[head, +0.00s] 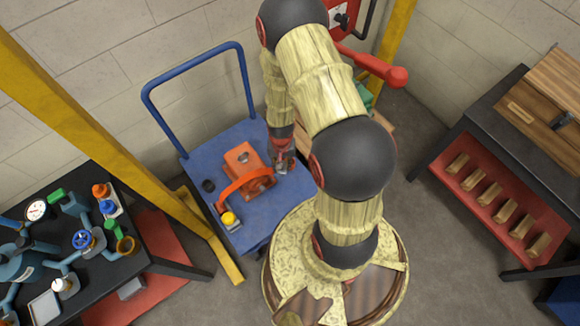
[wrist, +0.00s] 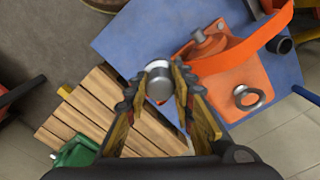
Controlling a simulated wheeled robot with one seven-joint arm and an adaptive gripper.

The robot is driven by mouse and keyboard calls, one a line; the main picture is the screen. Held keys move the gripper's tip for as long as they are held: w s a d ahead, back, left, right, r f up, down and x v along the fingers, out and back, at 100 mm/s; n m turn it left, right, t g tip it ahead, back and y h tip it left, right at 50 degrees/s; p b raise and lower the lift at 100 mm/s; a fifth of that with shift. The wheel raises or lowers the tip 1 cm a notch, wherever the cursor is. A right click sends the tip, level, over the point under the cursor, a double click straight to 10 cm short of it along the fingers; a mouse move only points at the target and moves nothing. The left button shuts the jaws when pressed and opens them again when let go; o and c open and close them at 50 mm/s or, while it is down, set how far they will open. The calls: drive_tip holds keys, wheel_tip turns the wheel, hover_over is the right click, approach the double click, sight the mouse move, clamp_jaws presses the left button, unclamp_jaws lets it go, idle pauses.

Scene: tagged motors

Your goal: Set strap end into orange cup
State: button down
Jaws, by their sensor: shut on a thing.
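My gripper (head: 283,160) is at the right edge of the blue trolley deck, beside the orange motor block (head: 243,160). In the wrist view its fingers (wrist: 160,86) are shut on a silver cylindrical piece, apparently the strap end (wrist: 158,78). The orange strap (head: 240,187) arches from the trolley's front left toward my gripper; it also shows in the wrist view (wrist: 240,52). A sliver of orange shows just below the silver piece, between the fingers. I cannot tell whether this is the orange cup, which I cannot otherwise make out.
A metal post (wrist: 208,42) and eye ring (wrist: 250,97) stand on the block close to my gripper. A black round piece (head: 208,185) and a yellow knob (head: 229,219) are on the deck. A slatted wooden pallet (wrist: 105,108) and green object (wrist: 75,152) lie beside the trolley.

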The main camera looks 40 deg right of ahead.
drive_tip(key=shift+m, duration=0.7)
drive_tip(key=shift+w+d+f+b, duration=1.2)
drive_tip(key=shift+d+f, duration=0.45)
drive_tip(key=shift+f, duration=1.05)
drive_tip(key=shift+w+d+f+b, duration=1.15)
drive_tip(key=shift+d+f, duration=0.45)
drive_tip(key=shift+f, duration=1.05)
drive_tip(key=shift+w+d+f+b, duration=1.15)
drive_tip(key=shift+d+f, duration=0.5)
drive_tip(key=shift+f, duration=1.05)
drive_tip(key=shift+f, duration=0.35)
drive_tip(key=c, duration=1.5)
unclamp_jaws()
drive_tip(key=shift+r, duration=0.15)
